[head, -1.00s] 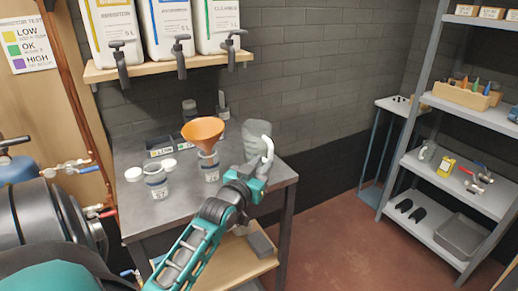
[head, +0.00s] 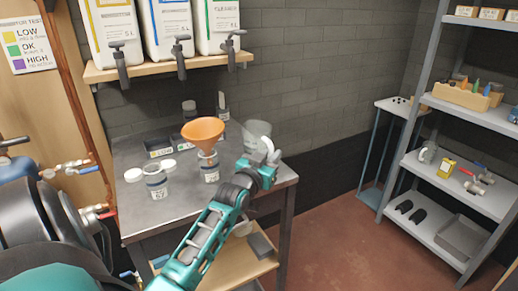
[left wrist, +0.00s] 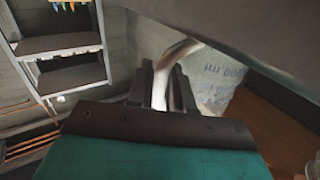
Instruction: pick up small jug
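The small jug (head: 257,131) is clear with a white handle and is at the right end of the dark worktable in the head view. My left gripper (head: 266,164) is at its handle, on the near side. In the left wrist view, the white handle passes between the two fingers of my left gripper (left wrist: 163,92), which look shut on it. The jug's clear body with printed marks (left wrist: 217,82) is just right of the fingers. Its base is partly hidden by my gripper, so I cannot tell whether it touches the table. My right gripper is not in view.
An orange funnel (head: 203,130) sits on a bottle (head: 208,166) left of the jug. An open tub (head: 156,182) and white lids stand further left. Large canisters (head: 217,25) with taps sit on the shelf above. A grey rack (head: 458,185) is at right, with clear floor between.

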